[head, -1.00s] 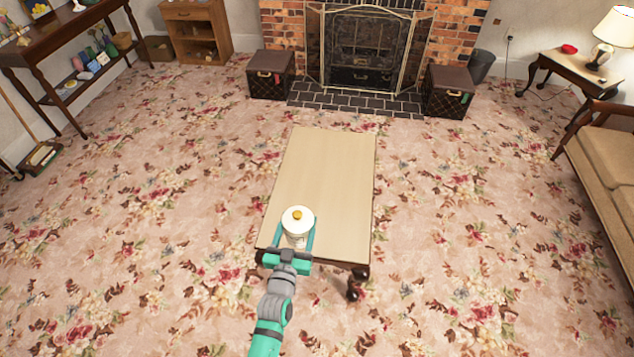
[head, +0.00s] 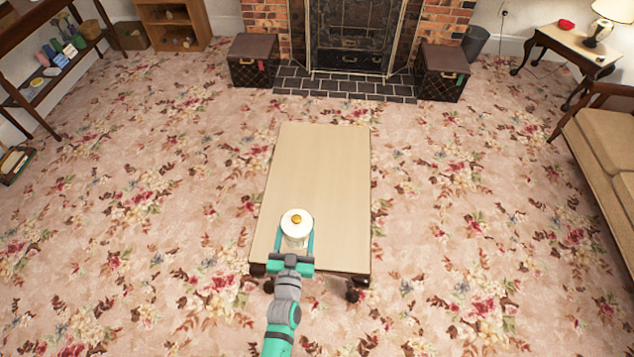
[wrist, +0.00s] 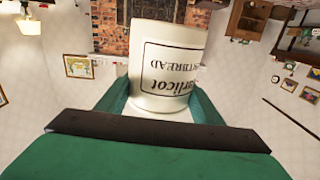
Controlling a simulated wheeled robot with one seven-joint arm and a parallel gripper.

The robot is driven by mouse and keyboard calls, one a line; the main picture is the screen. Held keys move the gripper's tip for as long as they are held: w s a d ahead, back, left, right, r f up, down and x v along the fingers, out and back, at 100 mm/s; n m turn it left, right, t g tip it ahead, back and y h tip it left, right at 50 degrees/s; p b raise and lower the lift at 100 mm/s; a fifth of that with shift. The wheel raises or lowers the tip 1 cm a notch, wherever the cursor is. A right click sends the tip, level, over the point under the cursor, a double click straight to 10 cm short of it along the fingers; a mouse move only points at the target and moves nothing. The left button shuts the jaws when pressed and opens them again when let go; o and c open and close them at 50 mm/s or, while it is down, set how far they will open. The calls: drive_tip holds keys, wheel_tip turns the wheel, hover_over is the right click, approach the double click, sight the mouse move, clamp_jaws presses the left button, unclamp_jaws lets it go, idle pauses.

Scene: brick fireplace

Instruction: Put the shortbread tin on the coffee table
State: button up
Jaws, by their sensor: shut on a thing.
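The shortbread tin (head: 297,222) is a white cylinder with a yellow knob on its lid. In the wrist view the tin (wrist: 165,65) shows black lettering that includes "SHORTBREAD", upside down in that picture. My gripper (head: 295,243) is shut on the tin, with a green finger on each side. In the head view they appear over the near part of the coffee table (head: 318,165), a long pale top with dark legs. I cannot tell whether the tin's base touches the table, as its lower part is hidden by the gripper.
The rest of the tabletop is bare. Floral carpet (head: 180,220) lies open around it. Beyond are two dark trunks (head: 254,60) (head: 441,72) beside the fireplace (head: 355,40). A sofa (head: 605,140) stands at the right and a shelf table (head: 50,75) at the left.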

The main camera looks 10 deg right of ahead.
drive_tip(key=s+d+f+n+y, duration=0.1)
drive_tip(key=s+d+f, duration=0.2)
drive_tip(key=s+d, duration=0.35)
drive_tip(key=s+d+f+n+y, duration=0.1)
drive_tip(key=s+d+f, duration=0.2)
drive_tip(key=s+d, duration=0.35)
drive_tip(key=shift+t, duration=0.3)
drive_tip(key=shift+w+d+f, duration=0.15)
drive_tip(key=shift+w+f, duration=2.95)
drive_tip(key=shift+w, duration=0.1)
drive_tip(key=shift+w+d+f, duration=0.15)
drive_tip(key=shift+w+f, duration=2.95)
drive_tip(key=shift+w, duration=0.05)
drive_tip(key=shift+f, duration=0.15)
drive_tip(key=o, duration=1.1)
